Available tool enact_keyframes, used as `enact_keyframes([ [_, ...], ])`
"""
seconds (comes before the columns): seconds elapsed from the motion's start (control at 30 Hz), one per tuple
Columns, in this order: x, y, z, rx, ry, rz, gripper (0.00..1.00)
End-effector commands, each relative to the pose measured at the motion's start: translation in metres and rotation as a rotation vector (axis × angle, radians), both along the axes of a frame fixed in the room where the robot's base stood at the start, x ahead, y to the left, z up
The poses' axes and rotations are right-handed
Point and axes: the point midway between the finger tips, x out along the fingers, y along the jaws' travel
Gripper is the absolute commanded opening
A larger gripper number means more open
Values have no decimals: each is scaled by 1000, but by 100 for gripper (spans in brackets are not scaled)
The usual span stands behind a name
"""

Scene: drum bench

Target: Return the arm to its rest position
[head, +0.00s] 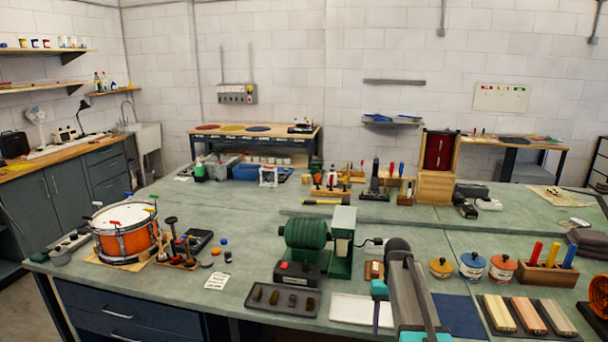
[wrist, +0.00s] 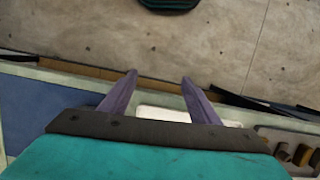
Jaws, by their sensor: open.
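My gripper (wrist: 158,80) shows in the wrist view with its two purple fingers spread apart and nothing between them. A white tray (wrist: 163,114) lies below and behind the fingers, apart from them as far as I can see. My arm reaches over the front of the bench in the head view, right of centre, with grey links and teal parts. The fingertips are hard to make out there. The white tray (head: 352,310) also shows in the head view, left of my arm and partly hidden by it.
The green bench (head: 260,215) has its front edge close to my gripper. A dark parts tray (head: 268,298) and a green machine (head: 306,235) stand left of my arm. A blue mat (head: 458,315) and lidded pots (head: 472,266) are right. Bare floor (wrist: 110,35) lies beyond the edge.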

Motion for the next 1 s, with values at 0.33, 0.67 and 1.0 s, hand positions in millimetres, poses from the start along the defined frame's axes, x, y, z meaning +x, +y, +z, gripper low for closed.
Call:
enact_keyframes([
  [0.33, -62, 27, -110, 15, 123, 32, 56],
  [0.67, -130, 49, -200, 23, 217, 60, 56],
  [1.0, -211, 67, -277, 27, 298, 87, 56],
])
